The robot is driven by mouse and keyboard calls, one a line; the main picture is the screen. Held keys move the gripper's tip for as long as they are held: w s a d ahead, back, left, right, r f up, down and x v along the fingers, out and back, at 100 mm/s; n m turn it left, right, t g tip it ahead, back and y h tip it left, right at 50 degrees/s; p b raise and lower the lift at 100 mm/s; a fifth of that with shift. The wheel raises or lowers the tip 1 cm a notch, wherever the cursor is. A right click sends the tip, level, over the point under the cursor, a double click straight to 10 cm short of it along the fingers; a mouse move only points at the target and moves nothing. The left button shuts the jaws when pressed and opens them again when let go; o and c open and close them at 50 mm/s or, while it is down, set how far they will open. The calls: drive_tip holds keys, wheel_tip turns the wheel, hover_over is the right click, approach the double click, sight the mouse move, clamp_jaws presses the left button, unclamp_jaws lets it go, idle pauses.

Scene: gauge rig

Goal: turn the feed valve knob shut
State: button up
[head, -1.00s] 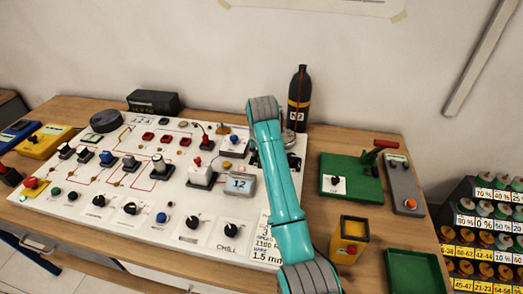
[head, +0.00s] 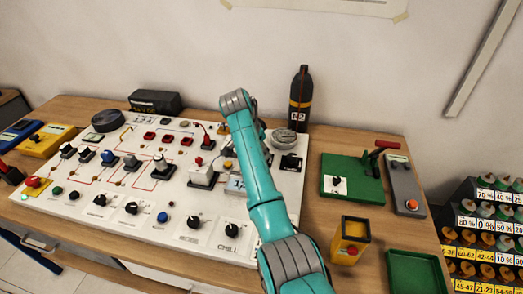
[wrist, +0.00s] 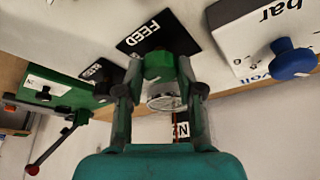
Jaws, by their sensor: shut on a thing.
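The feed valve knob (wrist: 158,66) is green and sits by a black label reading FEED (wrist: 152,36) in the wrist view. My gripper (wrist: 157,78) has one finger on each side of the knob and is shut on it. The fingers hide part of the knob's sides, and its pointer direction cannot be made out. In the head view my teal arm reaches over the right part of the white panel (head: 190,218). It hides the gripper and the feed knob there.
A blue knob (wrist: 291,58) on a white box is right of my gripper in the wrist view. In the head view a round gauge (head: 284,137) and dark bottle (head: 299,98) stand close behind the arm. A green plate with a red lever (head: 377,152) is to the right.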

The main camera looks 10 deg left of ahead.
drive_tip(key=shift+m+g, duration=0.3)
drive_tip(key=shift+m, duration=0.5)
drive_tip(key=o, duration=1.2)
drive_tip(key=shift+c, duration=0.2)
drive_tip(key=shift+r, duration=0.1)
drive_tip(key=v, duration=1.1)
drive_tip(key=shift+a+r, duration=0.3)
drive_tip(key=shift+a, duration=0.15)
drive_tip(key=shift+s, duration=0.15)
